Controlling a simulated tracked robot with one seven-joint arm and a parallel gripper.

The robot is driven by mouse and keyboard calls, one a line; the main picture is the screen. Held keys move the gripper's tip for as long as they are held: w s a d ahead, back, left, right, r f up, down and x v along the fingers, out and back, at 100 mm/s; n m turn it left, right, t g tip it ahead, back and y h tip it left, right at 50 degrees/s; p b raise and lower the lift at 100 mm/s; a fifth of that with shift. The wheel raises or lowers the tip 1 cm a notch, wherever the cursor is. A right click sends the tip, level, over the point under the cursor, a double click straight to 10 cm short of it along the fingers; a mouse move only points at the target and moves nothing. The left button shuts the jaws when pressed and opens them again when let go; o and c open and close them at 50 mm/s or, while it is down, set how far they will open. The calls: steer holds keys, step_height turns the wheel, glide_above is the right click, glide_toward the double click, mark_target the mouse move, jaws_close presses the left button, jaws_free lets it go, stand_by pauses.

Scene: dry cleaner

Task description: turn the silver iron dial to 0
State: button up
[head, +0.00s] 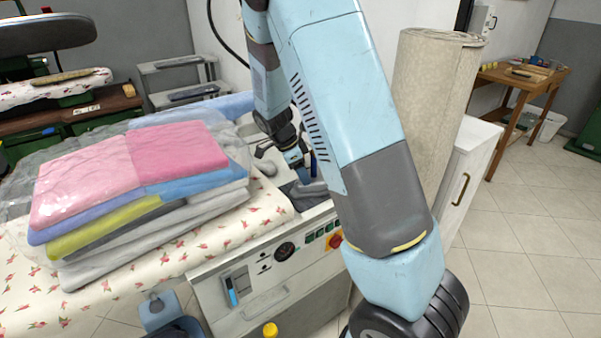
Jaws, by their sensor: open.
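A small grey iron-like shape (308,191) lies on the machine's top, partly hidden behind my arm. I cannot make out a dial on it. My gripper (294,158) is open, small in the view, above the back of the machine top and close to the grey shape. Whether it touches anything cannot be told. My large arm link covers much of the area to its right.
The machine's front panel (240,284) carries a round black gauge (285,251) and a red knob on yellow (334,242). Folded bagged clothes (130,175) lie on a flowered cover (180,262).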

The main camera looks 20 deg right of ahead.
steer(key=shift+c, duration=0.2)
steer(key=c, duration=0.9)
steer(key=shift+a, duration=0.3)
steer(key=shift+c, duration=0.4)
steer(key=shift+d, duration=0.3)
steer(key=n, duration=0.1)
steer(key=n+t, duration=0.1)
steer(key=n, duration=0.1)
steer(key=shift+s+d+n, duration=0.1)
steer(key=shift+d+n, duration=0.1)
steer(key=shift+n, duration=0.1)
steer(key=n+t, duration=0.1)
steer(key=n, duration=0.1)
steer(key=n+t, duration=0.1)
steer(key=n, duration=0.1)
steer(key=shift+s+n+y, duration=0.15)
steer(key=shift+n+y, duration=0.15)
steer(key=shift+y, duration=0.1)
steer(key=n+t+y, duration=0.1)
steer(key=n, duration=0.3)
steer(key=shift+s, duration=0.1)
